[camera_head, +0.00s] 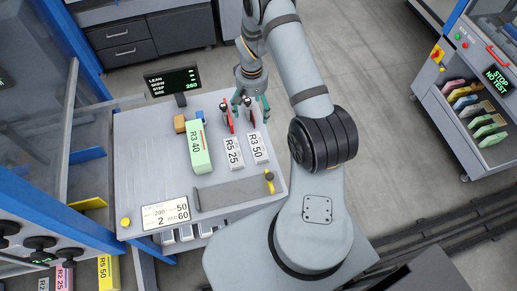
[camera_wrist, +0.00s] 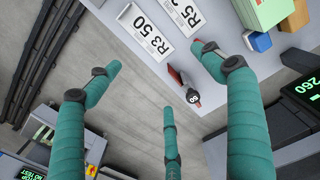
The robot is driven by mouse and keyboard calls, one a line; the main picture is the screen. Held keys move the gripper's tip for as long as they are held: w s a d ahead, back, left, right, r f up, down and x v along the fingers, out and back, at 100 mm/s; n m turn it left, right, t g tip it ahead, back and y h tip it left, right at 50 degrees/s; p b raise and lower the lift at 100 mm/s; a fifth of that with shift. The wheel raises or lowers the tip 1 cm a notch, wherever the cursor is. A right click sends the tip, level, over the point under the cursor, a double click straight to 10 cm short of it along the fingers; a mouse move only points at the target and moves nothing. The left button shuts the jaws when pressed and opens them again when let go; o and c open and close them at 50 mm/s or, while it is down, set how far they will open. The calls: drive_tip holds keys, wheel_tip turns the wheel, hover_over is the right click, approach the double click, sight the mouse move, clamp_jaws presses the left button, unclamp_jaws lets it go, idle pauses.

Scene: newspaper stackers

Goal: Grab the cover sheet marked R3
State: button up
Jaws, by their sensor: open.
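A white sheet marked R3 50 (camera_head: 257,147) lies at the right of the grey table's top; it also shows at the upper left of the wrist view (camera_wrist: 147,32). A white sheet marked R5 25 (camera_head: 234,153) lies beside it on the left. A pale green block (camera_head: 196,150) further left carries a label reading R3 40. My gripper (camera_head: 250,106) is over the table's far edge, beyond the two white sheets. Its three teal fingers are spread open in the wrist view (camera_wrist: 160,75). No sheet is between them.
A red-and-dark knobbed piece (camera_wrist: 190,92) shows between my fingers. Blue and orange blocks (camera_head: 180,123) sit behind the green block. A black display (camera_head: 174,80) stands at the table's back left. A grey bar (camera_head: 230,192) lies across the front. A rack (camera_head: 480,110) stands right.

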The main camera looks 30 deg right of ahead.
drive_tip(key=c, duration=1.4)
drive_tip(key=shift+o, duration=0.2)
